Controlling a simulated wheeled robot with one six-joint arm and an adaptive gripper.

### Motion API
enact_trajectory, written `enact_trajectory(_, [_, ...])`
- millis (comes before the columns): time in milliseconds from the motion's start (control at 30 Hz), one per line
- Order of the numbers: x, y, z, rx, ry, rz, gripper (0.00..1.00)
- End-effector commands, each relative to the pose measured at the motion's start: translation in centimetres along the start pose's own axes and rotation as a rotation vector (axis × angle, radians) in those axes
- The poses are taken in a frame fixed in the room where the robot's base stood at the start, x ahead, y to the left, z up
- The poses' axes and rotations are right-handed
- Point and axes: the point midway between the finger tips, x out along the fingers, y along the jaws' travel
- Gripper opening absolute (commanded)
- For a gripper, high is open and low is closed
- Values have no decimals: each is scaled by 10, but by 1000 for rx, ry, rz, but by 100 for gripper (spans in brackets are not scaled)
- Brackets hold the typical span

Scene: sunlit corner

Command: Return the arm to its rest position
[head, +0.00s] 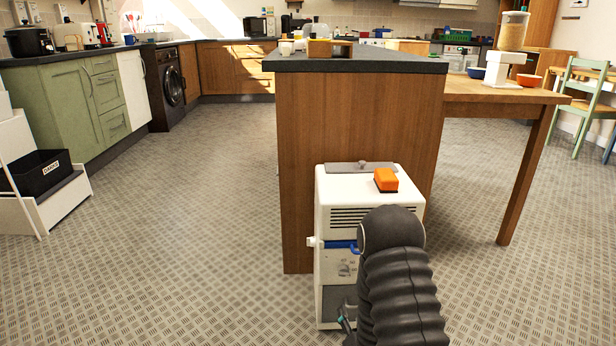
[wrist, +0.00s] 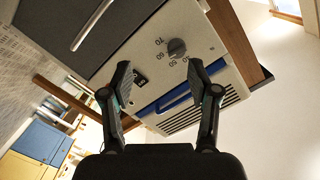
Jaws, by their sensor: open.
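My gripper (wrist: 160,66) is open in the wrist view, its two dark fingers spread apart with nothing between them. Beyond them is a white machine (wrist: 205,50), tilted in this view, with a numbered dial (wrist: 177,47) and a blue handle (wrist: 175,98). In the head view my arm is stretched low in front of the same white machine (head: 333,205) and hides part of its front. My gripper is mostly hidden there behind the arm. I cannot tell whether the fingers touch the machine.
The machine stands against the wooden end of a dark-topped island (head: 345,120), with an orange block (head: 386,180) on top. A wooden table (head: 500,90) adjoins at right. A white step stand (head: 70,196) holding a black bin (head: 38,172) is far left. Open floor (head: 190,220) lies left.

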Motion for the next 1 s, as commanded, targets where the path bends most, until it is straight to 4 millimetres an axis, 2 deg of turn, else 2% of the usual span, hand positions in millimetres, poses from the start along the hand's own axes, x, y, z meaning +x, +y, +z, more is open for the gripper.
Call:
enact_trajectory(133, [-7,35,43,-85,-203,152,61])
enact_trajectory(233, [-21,59,72,-141,-357,251,61])
enact_trajectory(333, [-35,72,89,-193,-495,328,61])
enact_trajectory(467, [-53,79,96,-254,-660,406,61])
enact_trajectory(567, [-68,76,91,-297,-777,453,61])
enact_trajectory(733, [-95,60,70,-361,-959,509,61])
enact_trajectory(1000, [-142,10,6,-440,-1194,549,61])
